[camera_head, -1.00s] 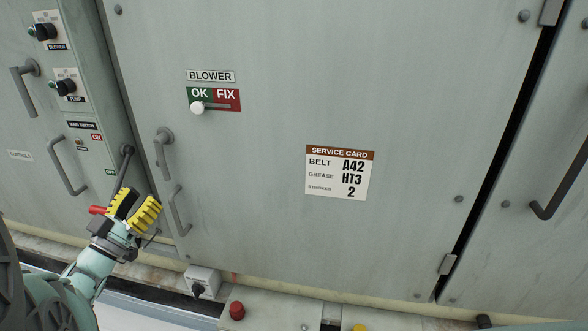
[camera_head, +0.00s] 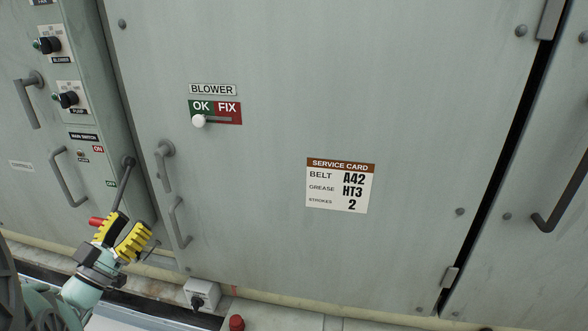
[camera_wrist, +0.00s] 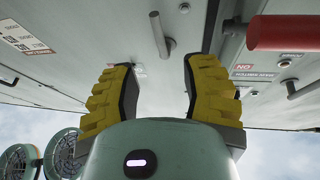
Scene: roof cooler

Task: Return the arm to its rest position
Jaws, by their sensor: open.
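My gripper (camera_head: 122,238) is at the lower left in the head view, in front of the grey cabinets. Its two yellow ribbed fingers are apart with nothing between them. In the wrist view my gripper (camera_wrist: 158,95) also shows open and empty. A lever with a red grip (camera_head: 96,222) is just left of the fingers in the head view. The red grip (camera_wrist: 284,32) also shows at the upper right of the wrist view, apart from the fingers. Most of my arm is outside the head view's lower left edge.
The blower door (camera_head: 330,110) carries an OK/FIX slider (camera_head: 199,121) at OK, a service card (camera_head: 340,185) and handles (camera_head: 163,165). The control panel (camera_head: 75,100) with knobs is at left. A grey socket box (camera_head: 202,293) and a red button (camera_head: 236,322) are low down.

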